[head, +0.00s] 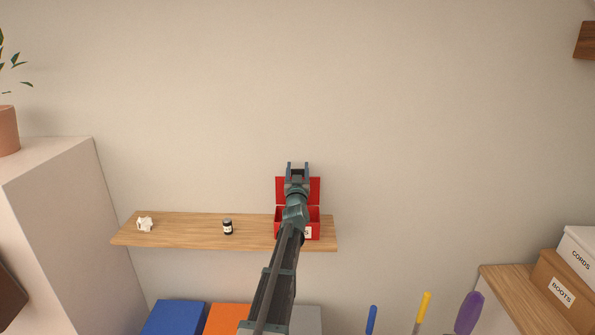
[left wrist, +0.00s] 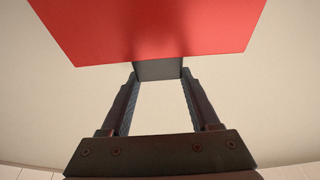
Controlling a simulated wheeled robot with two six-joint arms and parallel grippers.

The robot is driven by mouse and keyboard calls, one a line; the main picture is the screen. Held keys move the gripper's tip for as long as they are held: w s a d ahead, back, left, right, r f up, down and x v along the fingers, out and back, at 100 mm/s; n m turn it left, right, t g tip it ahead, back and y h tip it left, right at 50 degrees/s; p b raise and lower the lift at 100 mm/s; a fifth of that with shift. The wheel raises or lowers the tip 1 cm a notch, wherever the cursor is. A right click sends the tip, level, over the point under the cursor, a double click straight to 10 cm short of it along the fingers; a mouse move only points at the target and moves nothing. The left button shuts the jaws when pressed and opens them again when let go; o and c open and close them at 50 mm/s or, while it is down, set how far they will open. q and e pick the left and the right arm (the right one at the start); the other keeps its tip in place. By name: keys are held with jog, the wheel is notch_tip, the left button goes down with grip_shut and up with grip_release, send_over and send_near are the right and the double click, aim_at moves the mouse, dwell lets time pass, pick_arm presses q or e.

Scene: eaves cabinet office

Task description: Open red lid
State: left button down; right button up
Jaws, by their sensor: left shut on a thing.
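The red lid (head: 313,188) stands raised, roughly upright, at the back of the red box (head: 314,216) at the right end of the wooden wall shelf. My left gripper (head: 297,167) is at the lid's top edge, its arm crossing in front of the box. In the left wrist view, the red lid (left wrist: 150,30) fills the top. A dark grey tab (left wrist: 159,70) at its edge sits between the fingertips of my left gripper (left wrist: 159,78), which is shut on it. My arm hides much of the box's front and inside. My right gripper is not in view.
The shelf (head: 180,230) also bears a crumpled white paper (head: 145,224) and a small dark jar (head: 227,227), both left of the box. A pale cabinet (head: 60,220) stands at left. Below are blue (head: 175,317) and orange (head: 228,318) items. The wall above is clear.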

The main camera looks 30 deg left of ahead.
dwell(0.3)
pick_arm(q)
jog(key=shift+c, duration=0.6)
grip_release()
jog(key=shift+w, duration=0.1)
jog(key=b+v, duration=0.3)
jog(key=v, duration=1)
jog(key=shift+s+d+b, duration=0.2)
jog(key=shift+s+b, duration=0.1)
jog(key=shift+f, duration=0.1)
